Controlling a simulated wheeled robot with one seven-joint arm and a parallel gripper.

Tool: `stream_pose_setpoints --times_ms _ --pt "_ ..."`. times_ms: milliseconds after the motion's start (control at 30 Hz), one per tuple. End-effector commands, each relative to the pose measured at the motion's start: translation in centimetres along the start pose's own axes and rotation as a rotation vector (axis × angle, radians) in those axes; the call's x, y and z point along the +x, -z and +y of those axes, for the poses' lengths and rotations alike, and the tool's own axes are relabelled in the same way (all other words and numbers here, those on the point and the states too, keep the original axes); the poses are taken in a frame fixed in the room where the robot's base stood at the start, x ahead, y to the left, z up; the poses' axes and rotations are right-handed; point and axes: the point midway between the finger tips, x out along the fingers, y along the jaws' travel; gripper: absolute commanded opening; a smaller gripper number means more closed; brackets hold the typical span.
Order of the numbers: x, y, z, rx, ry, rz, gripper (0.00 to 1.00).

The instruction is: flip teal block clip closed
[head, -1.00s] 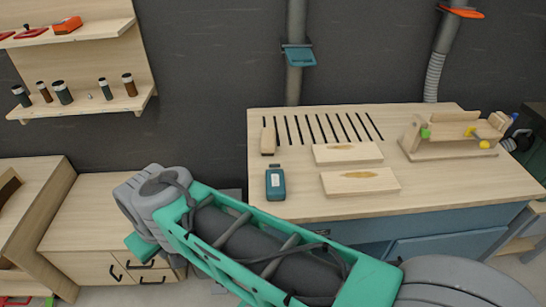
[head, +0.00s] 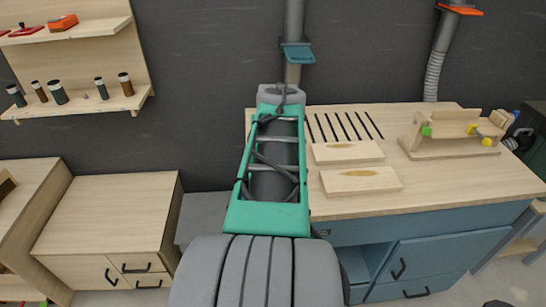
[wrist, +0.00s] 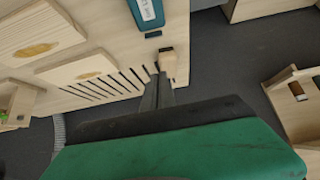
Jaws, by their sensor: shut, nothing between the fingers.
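A teal clip-like fitting (head: 297,54) sits around the grey vertical pipe behind the workbench in the head view. Whether it is open or closed is too small to tell. It does not show in the wrist view. In the head view my arm reaches up toward the pipe, with its far end just below the fitting; my gripper is hidden there. In the wrist view my gripper (wrist: 157,80) is shut and empty, its fingertips seen over the bench edge near a small wooden block (wrist: 168,62).
The workbench (head: 435,185) carries two wooden boards (head: 348,152), slots and a wooden jig (head: 450,135). An orange fitting (head: 460,10) is on the right pipe. A shelf (head: 75,107) with small jars hangs left.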

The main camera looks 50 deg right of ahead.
Motion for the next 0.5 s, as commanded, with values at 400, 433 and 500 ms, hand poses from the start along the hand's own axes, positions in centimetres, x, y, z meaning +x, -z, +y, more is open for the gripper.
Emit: stream_pose_setpoints --times_ms 400,433,500 --pt "5.3 -0.1 -0.1 -0.001 0.001 -0.007 0.0" --pt "6.0 -0.1 -0.1 -0.001 0.001 -0.007 0.0" --pt "7.5 -0.1 -0.1 -0.001 0.002 -0.007 0.0"
